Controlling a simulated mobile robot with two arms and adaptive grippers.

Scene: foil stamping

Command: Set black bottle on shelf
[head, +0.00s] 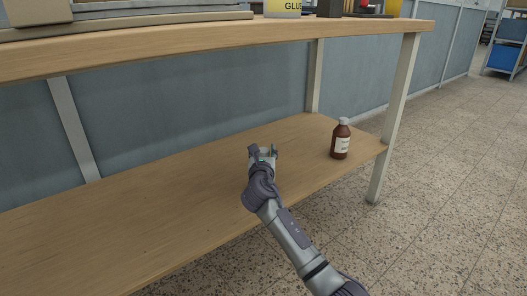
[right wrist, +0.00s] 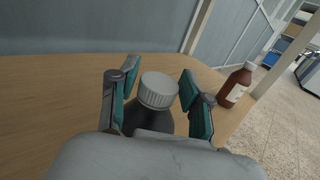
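The black bottle (right wrist: 152,121) has a white ribbed cap (right wrist: 158,90) and stands between the fingers of my right gripper (right wrist: 158,95) in the right wrist view. The fingers are spread on both sides of it; the left finger is close to its side, and a small gap shows at the right finger. Its lower body is hidden by the gripper. In the head view my right gripper (head: 263,154) is low over the lower wooden shelf (head: 130,220), where I cannot make out the bottle clearly. My left gripper is not in view.
A brown bottle (head: 341,139) with a white label and cap stands on the shelf right of my right gripper; it also shows in the right wrist view (right wrist: 237,86). The upper board (head: 190,47) is overhead, and a leg (head: 393,120) bounds the right end. The shelf's left is clear.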

